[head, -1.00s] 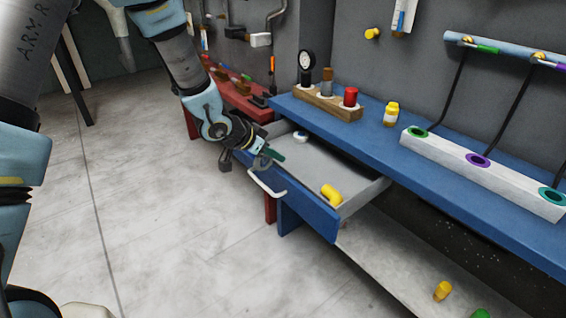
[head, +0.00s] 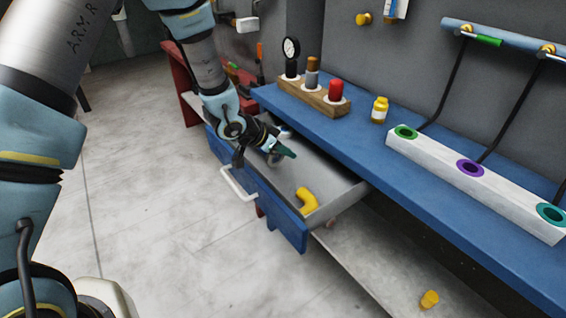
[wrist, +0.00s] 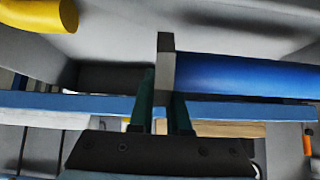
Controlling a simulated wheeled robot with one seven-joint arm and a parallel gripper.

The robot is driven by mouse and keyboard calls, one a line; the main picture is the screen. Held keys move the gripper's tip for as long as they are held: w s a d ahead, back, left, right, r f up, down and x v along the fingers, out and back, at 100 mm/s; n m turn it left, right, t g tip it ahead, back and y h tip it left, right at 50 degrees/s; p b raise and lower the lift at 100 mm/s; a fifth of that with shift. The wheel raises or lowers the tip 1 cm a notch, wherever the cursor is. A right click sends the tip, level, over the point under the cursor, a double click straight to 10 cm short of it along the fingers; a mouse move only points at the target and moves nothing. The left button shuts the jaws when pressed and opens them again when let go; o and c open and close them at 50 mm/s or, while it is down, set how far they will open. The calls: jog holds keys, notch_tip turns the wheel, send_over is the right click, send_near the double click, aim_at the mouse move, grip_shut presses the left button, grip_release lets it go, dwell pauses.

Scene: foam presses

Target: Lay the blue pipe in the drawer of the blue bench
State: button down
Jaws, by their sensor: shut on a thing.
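My gripper (head: 286,150) is over the open drawer of the blue bench (head: 276,92), near the drawer's far-left part. In the wrist view my gripper (wrist: 164,92) is shut on the blue pipe (wrist: 245,75), which extends to the right with a grey end between the fingers. The pipe is largely hidden behind my gripper in the head view. The drawer (head: 283,212) has a blue front and a grey inside. I cannot tell whether the pipe touches the drawer floor.
A yellow elbow pipe (head: 303,200) lies in the drawer's near-right part. It also shows in the wrist view (wrist: 40,14). A white handle (head: 238,184) juts from the drawer front. A wooden block (head: 318,98), a yellow bottle (head: 379,110) and a white socket strip (head: 470,182) stand on the bench top.

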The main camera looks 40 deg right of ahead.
jog(key=shift+f+p, duration=0.35)
jog(key=shift+f, duration=2.1)
jog(key=shift+f, duration=0.15)
jog(key=c, duration=0.9)
grip_release()
